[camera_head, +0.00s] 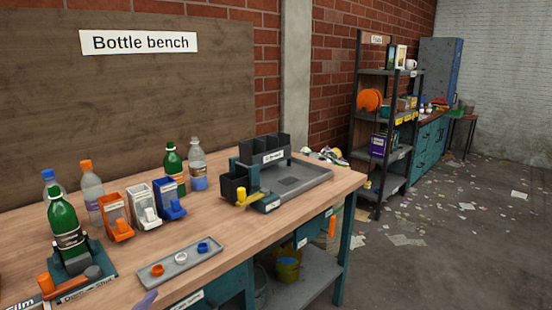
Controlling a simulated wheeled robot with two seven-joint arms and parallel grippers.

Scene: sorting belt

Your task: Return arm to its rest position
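Neither of my grippers can be made out in the head view, and no arm is clearly seen. A small lilac shape (147,300) pokes in at the bottom edge by the bench front; I cannot tell what it is. The wooden bench (215,240) fills the left and middle. A green bottle (66,232) stands upright in a dark holder (90,272) with an orange knob at the near left. A grey tray (180,262) with orange, white and blue caps lies at the bench front.
Several bottles stand behind orange (116,216), white (143,205) and blue (170,198) dispensers. A dark tray unit (310,177) with black bins sits at the bench's right end. Beyond are a loaded shelf rack (385,72) and littered floor, with open room at the right.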

